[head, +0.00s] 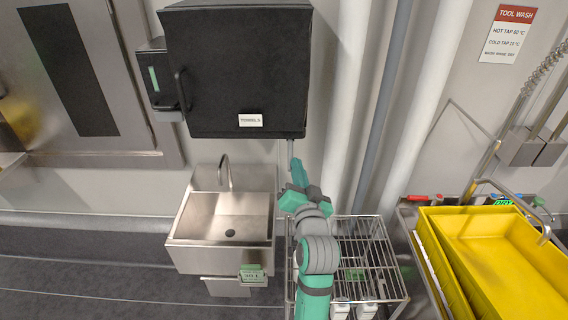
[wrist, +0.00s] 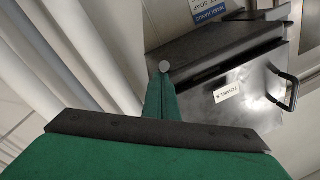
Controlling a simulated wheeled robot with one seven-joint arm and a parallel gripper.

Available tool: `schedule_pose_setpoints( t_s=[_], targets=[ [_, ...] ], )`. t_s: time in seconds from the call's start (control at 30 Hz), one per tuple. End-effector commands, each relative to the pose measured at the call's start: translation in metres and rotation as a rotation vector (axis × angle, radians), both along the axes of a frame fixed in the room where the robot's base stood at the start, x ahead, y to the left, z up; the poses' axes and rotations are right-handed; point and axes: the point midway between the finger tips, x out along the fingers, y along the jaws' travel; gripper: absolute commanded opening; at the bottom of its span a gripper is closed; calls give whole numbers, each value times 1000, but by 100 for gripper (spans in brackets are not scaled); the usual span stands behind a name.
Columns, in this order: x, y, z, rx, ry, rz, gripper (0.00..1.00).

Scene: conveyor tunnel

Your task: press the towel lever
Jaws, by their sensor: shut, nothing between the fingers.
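The black towel box (head: 240,75) hangs on the wall, with a TOWELS label on its front. It also shows in the wrist view (wrist: 205,115). A short grey rod (head: 290,148), apparently the towel lever, hangs below its right underside. In the wrist view, a round grey knob (wrist: 164,66) appears right at my fingertips, probably the lever's end. My gripper (head: 297,172) is shut and empty, pointing up just below the rod. It also shows in the wrist view (wrist: 162,85). I cannot tell whether the fingertips touch the knob.
A steel sink (head: 224,225) with a tap stands left of my arm. A wire rack (head: 375,255) is at lower right. Yellow trays (head: 500,260) stand farther right. Vertical pipes (head: 385,100) run down the wall right of the towel box. A black handle (head: 182,90) is at its left.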

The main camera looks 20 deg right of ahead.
Motion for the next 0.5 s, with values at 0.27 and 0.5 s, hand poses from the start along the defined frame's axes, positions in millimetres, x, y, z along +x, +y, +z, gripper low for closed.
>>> schedule_pose_setpoints(
  t_s=[0.27,0.5],
  targets=[
    [3,-1,-13,1,6,2,0],
    [3,-1,-13,2,7,2,0]
  ],
)
